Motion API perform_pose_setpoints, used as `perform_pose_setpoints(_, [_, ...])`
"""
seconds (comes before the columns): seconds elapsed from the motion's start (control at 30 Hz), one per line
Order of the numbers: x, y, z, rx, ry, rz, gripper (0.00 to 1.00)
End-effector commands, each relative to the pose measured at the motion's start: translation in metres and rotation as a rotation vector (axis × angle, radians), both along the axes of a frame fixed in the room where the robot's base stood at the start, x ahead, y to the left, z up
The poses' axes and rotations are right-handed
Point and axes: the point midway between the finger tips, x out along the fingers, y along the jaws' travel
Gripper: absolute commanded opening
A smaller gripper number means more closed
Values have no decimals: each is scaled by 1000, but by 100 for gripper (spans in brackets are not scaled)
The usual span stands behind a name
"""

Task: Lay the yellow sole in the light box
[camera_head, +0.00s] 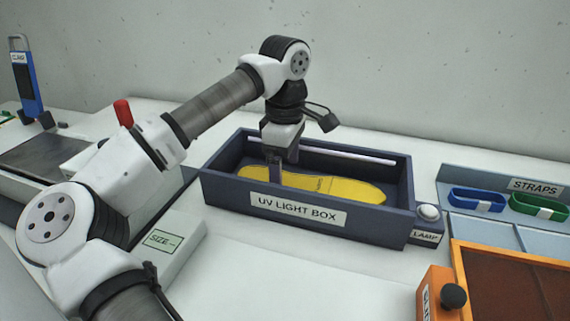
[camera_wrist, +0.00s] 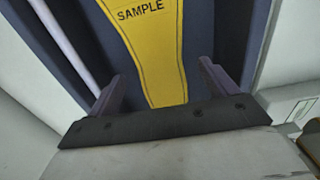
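The yellow sole (camera_head: 335,189) lies flat inside the dark blue UV light box (camera_head: 228,192), along its length. In the wrist view the sole (camera_wrist: 155,50) carries the word "SAMPLE". My gripper (camera_head: 281,169) points down into the box over the left part of the sole. In the wrist view my gripper's fingers (camera_wrist: 160,88) stand wide apart, one on each side of the sole's narrower end, with a gap on both sides. The gripper holds nothing. The near wall of the box hides part of the sole's lower edge.
A white tube (camera_head: 340,154) runs along the box's back wall. A lamp button (camera_head: 428,212) sits at its right corner. A straps tray (camera_head: 455,212) and an orange-framed brown panel (camera_head: 510,285) are at the right. A blue clamp (camera_head: 28,85) stands far left.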

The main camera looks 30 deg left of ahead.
Motion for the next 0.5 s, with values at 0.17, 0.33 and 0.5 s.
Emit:
perform_pose_setpoints(0.17, [0,0,0,0,1,0,85])
perform_pose_setpoints(0.33, [0,0,5,0,1,0,85])
perform_pose_setpoints(0.5, [0,0,21,1,1,0,85])
